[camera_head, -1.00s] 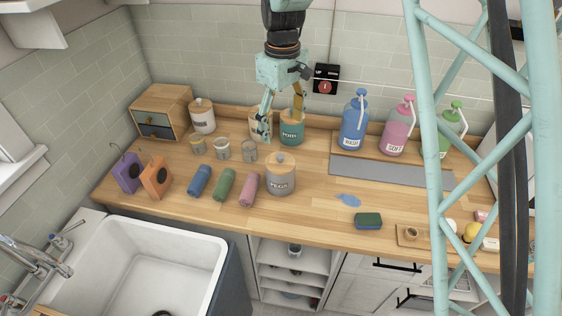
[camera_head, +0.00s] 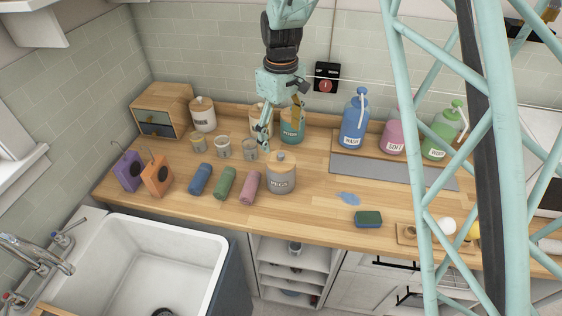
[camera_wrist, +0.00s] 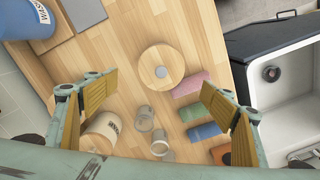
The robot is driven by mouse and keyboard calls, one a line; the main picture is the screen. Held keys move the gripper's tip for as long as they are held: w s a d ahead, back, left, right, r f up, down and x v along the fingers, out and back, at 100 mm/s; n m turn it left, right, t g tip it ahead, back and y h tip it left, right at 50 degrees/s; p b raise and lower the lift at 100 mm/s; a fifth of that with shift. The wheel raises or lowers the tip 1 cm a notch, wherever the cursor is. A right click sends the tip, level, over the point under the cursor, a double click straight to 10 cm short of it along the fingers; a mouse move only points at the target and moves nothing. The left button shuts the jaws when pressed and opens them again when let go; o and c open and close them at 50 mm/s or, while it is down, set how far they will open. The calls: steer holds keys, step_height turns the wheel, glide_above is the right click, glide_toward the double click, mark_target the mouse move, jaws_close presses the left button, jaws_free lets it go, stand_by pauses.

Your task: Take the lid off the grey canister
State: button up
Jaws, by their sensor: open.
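The grey canister (camera_head: 281,180) stands upright on the wooden counter in the head view. Its round wooden lid (camera_head: 279,163), with a small grey knob, is on it. In the wrist view the lid (camera_wrist: 155,58) shows from above, with the knob near its middle; it hides most of the canister body. My gripper (camera_head: 280,128) is open and empty, above and behind the canister in the head view. Its two fingers are spread wide and apart from the lid. In the wrist view the lid lies between and beyond the fingertips (camera_wrist: 155,88).
A teal canister (camera_head: 291,132) and a cream canister stand behind my gripper. Small cups (camera_head: 222,148) and rolled towels (camera_head: 224,184) are left of the grey canister. Bottles (camera_head: 354,122) stand at the back right.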

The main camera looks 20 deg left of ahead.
mark_target(281, 154)
steer(key=shift+f, duration=2.4)
steer(key=shift+s+f+p, duration=0.15)
steer(key=shift+f+p, duration=0.55)
steer(key=shift+f, duration=1.85)
steer(key=shift+c, duration=0.4)
steer(key=c, duration=0.9)
steer(key=shift+r, duration=0.15)
